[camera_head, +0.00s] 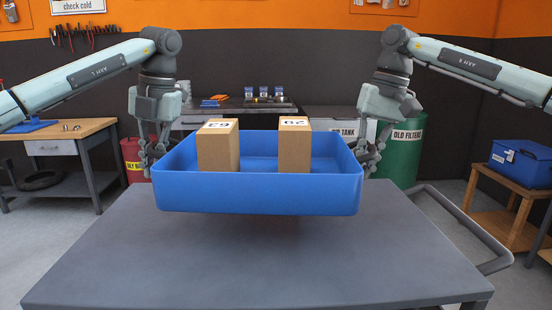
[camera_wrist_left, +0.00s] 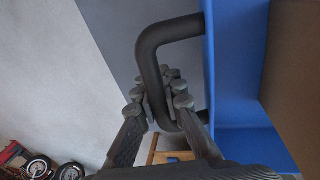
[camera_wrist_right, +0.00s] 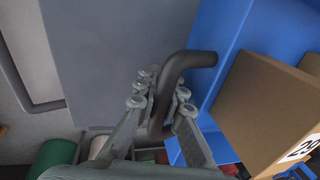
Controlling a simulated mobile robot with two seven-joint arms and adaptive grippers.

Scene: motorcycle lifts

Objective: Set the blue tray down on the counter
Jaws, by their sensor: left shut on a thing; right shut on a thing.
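The blue tray (camera_head: 255,196) is held level between my two grippers, above the grey table top in front of me, with a shadow under it. Two cardboard boxes (camera_head: 218,152) (camera_head: 294,150) stand upright inside it. My left gripper (camera_head: 152,152) is shut on the tray's left handle, a dark bent bar (camera_wrist_left: 150,60) in the left wrist view. My right gripper (camera_head: 372,155) is shut on the right handle, which shows in the right wrist view (camera_wrist_right: 190,62). A counter (camera_head: 240,111) with small items on it stands at the back, partly hidden behind the tray and boxes.
The grey table top (camera_head: 250,265) is bare around the tray's shadow and has a push rail (camera_head: 465,225) at right. A wooden workbench (camera_head: 70,130) stands at left. A green drum (camera_head: 400,140) stands behind my right gripper. A wooden stand with a blue box (camera_head: 522,162) is far right.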

